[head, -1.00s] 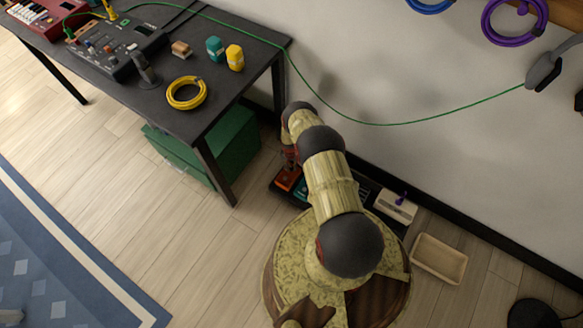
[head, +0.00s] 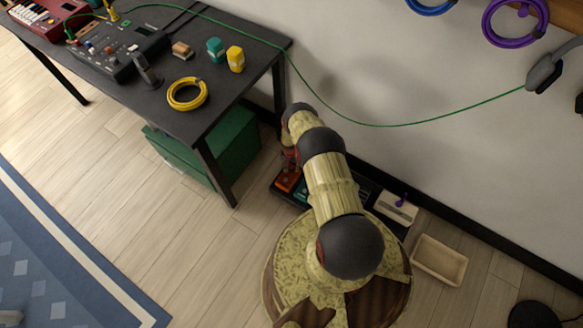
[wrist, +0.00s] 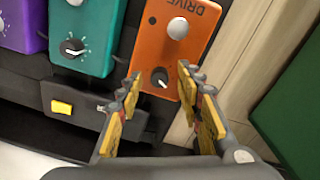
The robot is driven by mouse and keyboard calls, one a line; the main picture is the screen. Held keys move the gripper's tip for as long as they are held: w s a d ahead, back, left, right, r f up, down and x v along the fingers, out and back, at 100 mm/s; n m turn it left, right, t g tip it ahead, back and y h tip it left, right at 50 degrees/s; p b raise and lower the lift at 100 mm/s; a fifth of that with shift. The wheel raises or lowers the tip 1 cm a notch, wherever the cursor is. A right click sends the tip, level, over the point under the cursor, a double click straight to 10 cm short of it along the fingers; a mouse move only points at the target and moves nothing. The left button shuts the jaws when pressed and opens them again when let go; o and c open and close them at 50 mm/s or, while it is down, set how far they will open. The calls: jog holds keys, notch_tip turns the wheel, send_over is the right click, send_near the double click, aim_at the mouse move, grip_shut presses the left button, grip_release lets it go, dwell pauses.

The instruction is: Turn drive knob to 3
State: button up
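The orange drive pedal (wrist: 176,45) lies upside down in the wrist view, with its "DRIVE" label near the top and a silver footswitch (wrist: 178,28). Its dark drive knob (wrist: 160,77) has a white pointer mark; the number it points at is too small to read. My gripper (wrist: 158,82) is open, its two yellow-padded fingers apart with the knob between and just beyond their tips. I cannot tell whether either finger touches it. In the head view the orange pedal (head: 288,179) sits on the floor by the table leg, partly hidden by my arm.
A teal pedal (wrist: 84,35) with its own knob and a purple pedal (wrist: 23,25) stand beside the orange one on a black board. A small box with a yellow switch (wrist: 62,107) is close to my gripper. A green box (head: 215,150) stands under the table (head: 215,105).

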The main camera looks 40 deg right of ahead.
aim_at(291, 169)
notch_tip(291, 169, up, 12)
jog(key=shift+w+a, duration=0.15)
dwell(0.6)
dwell(0.4)
jog(key=s+a+n+g+y, duration=0.15)
jog(key=s+a, duration=0.25)
jog(key=s, duration=0.4)
jog(key=s+a+r+n+p, duration=0.1)
jog(key=a+r+n, duration=0.15)
jog(key=r, duration=1.35)
jog(key=s+a+r+n+p, duration=0.1)
jog(key=a+r, duration=0.2)
jog(key=r, duration=1.3)
jog(key=s+a+r+n+p, duration=0.1)
jog(key=a+r, duration=0.2)
jog(key=r, duration=1.2)
jog(key=s+a+r+n+t+p, duration=0.1)
jog(key=s+a+r, duration=0.3)
jog(key=r, duration=0.8)
jog(key=s+a+r+n+t+h+p, duration=0.1)
jog(key=s+a+r+t, duration=0.3)
jog(key=r, duration=0.8)
jog(key=s+a+r+n+t+p, duration=0.1)
jog(key=s+a+r, duration=0.4)
jog(key=r, duration=0.6)
jog(key=shift+s+r+n+t+p, duration=0.4)
jog(key=shift+t+p, duration=0.15)
jog(key=shift+t, duration=0.2)
